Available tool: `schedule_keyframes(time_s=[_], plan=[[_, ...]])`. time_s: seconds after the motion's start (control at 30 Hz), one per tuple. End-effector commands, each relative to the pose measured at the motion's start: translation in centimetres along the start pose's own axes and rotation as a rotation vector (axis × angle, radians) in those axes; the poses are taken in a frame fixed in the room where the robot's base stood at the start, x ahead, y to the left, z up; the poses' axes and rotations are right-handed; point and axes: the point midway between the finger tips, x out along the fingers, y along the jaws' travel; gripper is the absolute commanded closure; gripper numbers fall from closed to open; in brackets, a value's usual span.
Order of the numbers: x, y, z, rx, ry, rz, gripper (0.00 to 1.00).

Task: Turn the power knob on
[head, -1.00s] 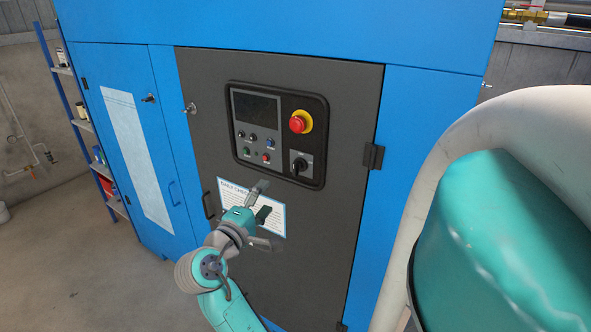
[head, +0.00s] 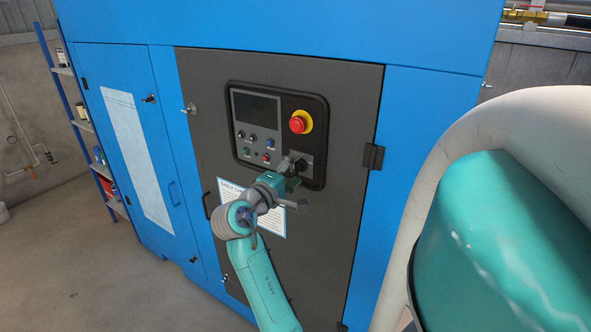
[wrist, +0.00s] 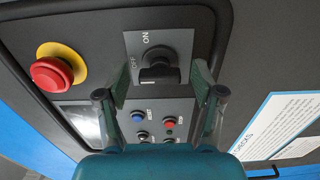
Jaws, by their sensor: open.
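The black power knob (wrist: 158,66) sits on a grey plate (wrist: 180,43) marked ON and OFF in the wrist view. I cannot tell clearly which mark it points at. In the head view the knob (head: 303,164) is at the lower right of the control panel, partly hidden by my gripper (head: 293,165). My gripper is open, and in the wrist view its two fingers (wrist: 160,85) stand apart to either side of the knob's near end. They hold nothing, and no contact with the knob shows.
A red emergency button (head: 297,124) on a yellow ring is above the knob. Small buttons (head: 267,157) and a dark screen (head: 256,109) are to its left. A paper sheet (head: 273,223) is on the dark door (head: 340,215) below.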

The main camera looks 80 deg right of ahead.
Motion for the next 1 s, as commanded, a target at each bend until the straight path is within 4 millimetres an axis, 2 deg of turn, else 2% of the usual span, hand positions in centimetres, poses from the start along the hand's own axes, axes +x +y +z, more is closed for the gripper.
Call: schedule_keyframes(time_s=[0.17, 0.43, 0.67, 0.7, 1.0], plan=[[0.96, 0.0, 0.01, 0.0, 0.0, 0.0, 0.32], [1.02, -0.01, -0.01, 0.0, 0.001, 0.0, 0.32], [1.0, -0.01, -0.01, 0.0, 0.001, 0.0, 0.9], [1.0, -0.02, -0.01, 0.0, 0.001, -0.001, 0.93], [0.99, -0.03, -0.01, 0.032, 0.001, -0.001, 0.93]])
